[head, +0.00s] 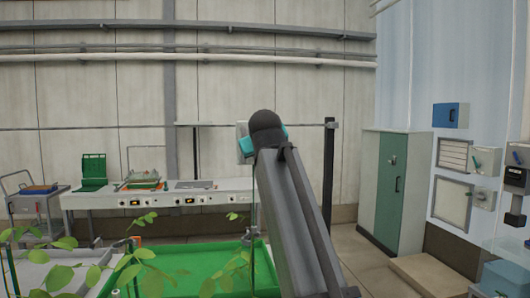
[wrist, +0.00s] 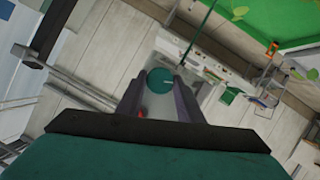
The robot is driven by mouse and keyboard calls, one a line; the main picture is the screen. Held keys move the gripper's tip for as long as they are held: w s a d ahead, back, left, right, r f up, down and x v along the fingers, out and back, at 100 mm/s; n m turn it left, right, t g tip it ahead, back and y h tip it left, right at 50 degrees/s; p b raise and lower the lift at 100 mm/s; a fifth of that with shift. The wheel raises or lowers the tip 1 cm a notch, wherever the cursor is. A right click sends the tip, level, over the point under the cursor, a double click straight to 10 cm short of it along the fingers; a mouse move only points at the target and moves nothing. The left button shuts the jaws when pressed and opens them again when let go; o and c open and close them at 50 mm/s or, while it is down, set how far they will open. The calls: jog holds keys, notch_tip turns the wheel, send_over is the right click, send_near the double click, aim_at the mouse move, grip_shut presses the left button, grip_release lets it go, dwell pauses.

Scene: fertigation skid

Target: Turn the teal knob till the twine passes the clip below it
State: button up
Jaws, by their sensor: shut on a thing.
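The teal knob (wrist: 159,78) shows in the middle of the wrist view, in front of a pale housing. It has a small light mark on its face. My gripper (wrist: 161,86) has one finger on each side of the knob and is shut on it. A thin dark green twine (wrist: 205,30) runs away from the housing in the wrist view. In the head view, a pale housing (head: 241,130) shows beside my arm, and the twine (head: 254,195) hangs below it. My arm hides the knob and fingers there. I cannot make out the clip for certain.
A green tray (head: 190,268) and leafy plants (head: 140,280) stand in front, below the housing. A white bench (head: 100,201) runs along the back wall. A dark post (head: 329,170) stands right of my arm, and a green-grey cabinet (head: 392,190) stands farther right.

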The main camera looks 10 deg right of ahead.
jog(key=shift+a+f+n+h, duration=0.1)
jog(key=shift+n+h, duration=0.4)
jog(key=shift+n, duration=0.3)
jog(key=o, duration=1.1)
jog(key=shift+c, duration=0.2)
jog(key=shift+s, duration=0.1)
jog(key=p+v, duration=0.2)
jog(key=v, duration=1.1)
jog(key=shift+s, duration=0.35)
